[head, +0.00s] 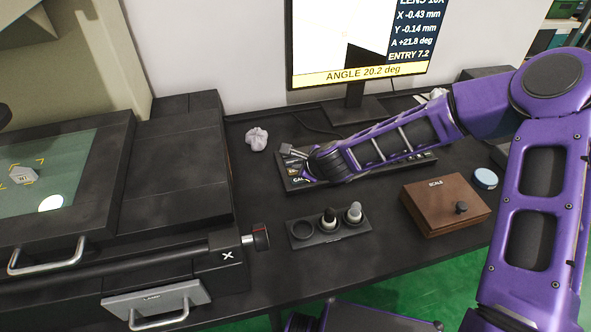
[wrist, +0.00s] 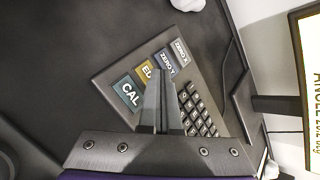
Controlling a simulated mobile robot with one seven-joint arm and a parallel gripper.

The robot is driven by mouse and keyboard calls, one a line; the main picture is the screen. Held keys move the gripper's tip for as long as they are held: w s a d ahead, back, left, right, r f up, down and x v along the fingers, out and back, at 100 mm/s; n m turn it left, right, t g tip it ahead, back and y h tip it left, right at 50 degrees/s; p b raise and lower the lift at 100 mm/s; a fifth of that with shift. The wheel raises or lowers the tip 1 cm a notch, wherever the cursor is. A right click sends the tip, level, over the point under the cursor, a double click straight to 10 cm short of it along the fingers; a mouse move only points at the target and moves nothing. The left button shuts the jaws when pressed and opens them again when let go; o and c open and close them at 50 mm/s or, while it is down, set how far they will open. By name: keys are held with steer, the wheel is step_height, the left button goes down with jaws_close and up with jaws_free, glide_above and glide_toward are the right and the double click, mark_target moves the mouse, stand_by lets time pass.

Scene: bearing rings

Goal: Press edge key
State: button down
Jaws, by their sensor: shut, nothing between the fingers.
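A dark keypad (wrist: 110,77) lies on the bench under my gripper. In the wrist view its coloured keys run in a row: a teal CAL key (wrist: 127,95), a gold key reading "ED" (wrist: 147,71), a blue ZERO Y key (wrist: 166,63) and a grey ZERO X key (wrist: 181,51). The rest of the gold key's label is hidden behind the fingers. My gripper (wrist: 160,88) is shut and empty, its tips over or beside the gold key; contact cannot be told. In the head view my gripper (head: 287,150) is at the keypad's left end, with my wrist covering much of the keypad.
A monitor (head: 363,73) behind shows ANGLE 20.2 deg and ENTRY 7.2. Crumpled paper (head: 257,139) lies left of the keypad. In front stand a holder (head: 303,241) with two knobbed pieces and a wooden SCALE box (head: 440,215). A large dark stage machine (head: 175,165) fills the left.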

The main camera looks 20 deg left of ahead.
steer(key=shift+r+p, duration=0.35)
steer(key=shift+r, duration=0.25)
steer(key=shift+r, duration=0.1)
steer(key=shift+r+p, duration=1.8)
steer(key=shift+r, duration=0.6)
